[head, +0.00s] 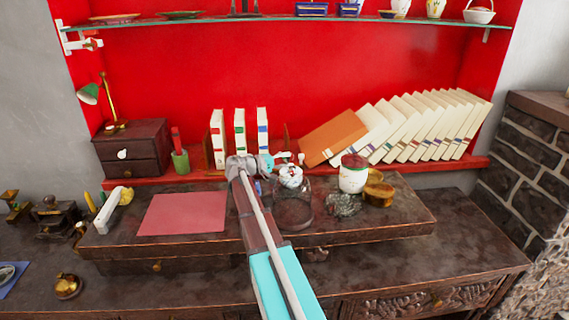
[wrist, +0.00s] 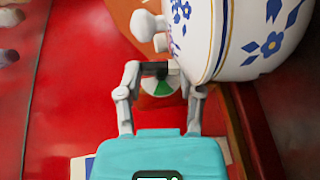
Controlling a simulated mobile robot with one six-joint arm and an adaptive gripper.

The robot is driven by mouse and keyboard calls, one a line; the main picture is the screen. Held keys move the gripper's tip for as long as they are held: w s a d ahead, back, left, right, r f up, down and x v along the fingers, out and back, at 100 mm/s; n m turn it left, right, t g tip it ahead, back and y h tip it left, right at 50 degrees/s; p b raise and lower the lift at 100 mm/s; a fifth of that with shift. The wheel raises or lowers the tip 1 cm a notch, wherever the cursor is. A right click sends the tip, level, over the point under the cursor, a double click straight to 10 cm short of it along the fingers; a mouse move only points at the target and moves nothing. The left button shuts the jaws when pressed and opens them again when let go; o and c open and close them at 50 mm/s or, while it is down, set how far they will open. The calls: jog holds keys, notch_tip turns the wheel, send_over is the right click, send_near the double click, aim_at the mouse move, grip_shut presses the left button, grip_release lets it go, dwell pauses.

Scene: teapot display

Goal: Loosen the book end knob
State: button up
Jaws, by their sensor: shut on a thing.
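My gripper (wrist: 158,70) is in the middle of the wrist view, its two fingers closed around a small part with a round green-and-white face, which looks like the book end knob (wrist: 160,87). The fingertips partly cover it, so its full shape is hidden. In the head view my gripper (head: 262,163) is at the shelf's front edge, right of the upright books.
A white-and-blue teapot (wrist: 245,35) is very close to the right of my fingers. White rounded pieces (wrist: 147,23) lie just beyond the fingertips. Upright books (head: 239,140) stand left and leaning books (head: 420,125) right.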

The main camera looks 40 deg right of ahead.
jog(key=o, duration=1.1)
jog(key=shift+o, duration=0.2)
jog(key=shift+r+y+p, duration=0.25)
jog(key=shift+y+p, duration=0.25)
jog(key=shift+p, duration=0.7)
